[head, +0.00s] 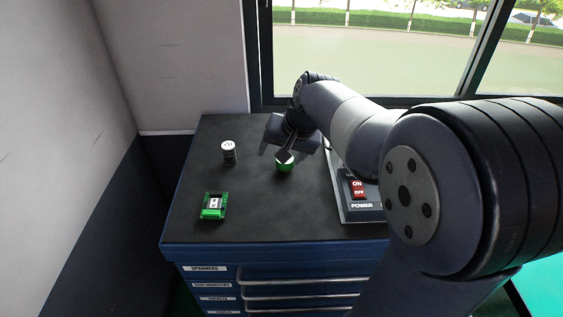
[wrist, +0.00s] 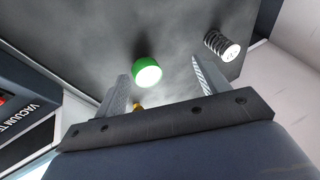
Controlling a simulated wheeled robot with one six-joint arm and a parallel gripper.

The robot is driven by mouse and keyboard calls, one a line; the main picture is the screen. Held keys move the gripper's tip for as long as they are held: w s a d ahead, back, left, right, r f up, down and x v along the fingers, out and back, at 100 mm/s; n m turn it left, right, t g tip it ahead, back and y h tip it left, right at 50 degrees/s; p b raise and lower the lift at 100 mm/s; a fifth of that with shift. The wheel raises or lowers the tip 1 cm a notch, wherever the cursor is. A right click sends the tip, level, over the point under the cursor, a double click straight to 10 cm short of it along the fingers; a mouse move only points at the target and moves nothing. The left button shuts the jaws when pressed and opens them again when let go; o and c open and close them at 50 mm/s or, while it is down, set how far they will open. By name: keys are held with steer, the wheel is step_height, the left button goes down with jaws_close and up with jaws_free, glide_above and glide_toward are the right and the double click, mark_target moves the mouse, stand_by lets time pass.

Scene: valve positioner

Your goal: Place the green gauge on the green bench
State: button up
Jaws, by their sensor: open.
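The green gauge (head: 284,168) is a small round green body with a pale face, on the dark top of the blue tool cabinet. In the wrist view the gauge (wrist: 147,72) shows just beyond the fingertips, between the lines of the two fingers. My gripper (head: 279,150) is over the cabinet top, close to the gauge and partly hiding it in the head view. In the wrist view my gripper (wrist: 160,70) has its fingers apart with nothing clasped. A bright green surface (head: 545,285) at the lower right may be the green bench; most of it is hidden.
A black-and-white cylinder (head: 229,152) stands left of the gauge on the cabinet top (head: 260,215). A green circuit-board piece (head: 213,206) lies at the front left. A power switch box (head: 358,207) is on the right. A small yellow piece (wrist: 137,106) shows between the fingers.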

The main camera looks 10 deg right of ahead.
steer(key=w+n+h, duration=0.1)
steer(key=w+d+f+n, duration=0.1)
steer(key=w+d+f+n+h, duration=0.1)
steer(key=w, duration=0.1)
steer(key=shift+d+f+h, duration=0.15)
steer(key=shift+f+h, duration=0.05)
steer(key=shift+h, duration=0.1)
steer(key=x, duration=0.2)
steer(key=p+x, duration=0.1)
steer(key=x, duration=0.1)
steer(key=shift+s+f, duration=0.15)
steer(key=shift+s, duration=0.15)
steer(key=shift+w+f, duration=0.3)
steer(key=shift+f, duration=0.3)
steer(key=shift+c, duration=0.2)
steer(key=shift+r, duration=0.15)
steer(key=c, duration=1.2)
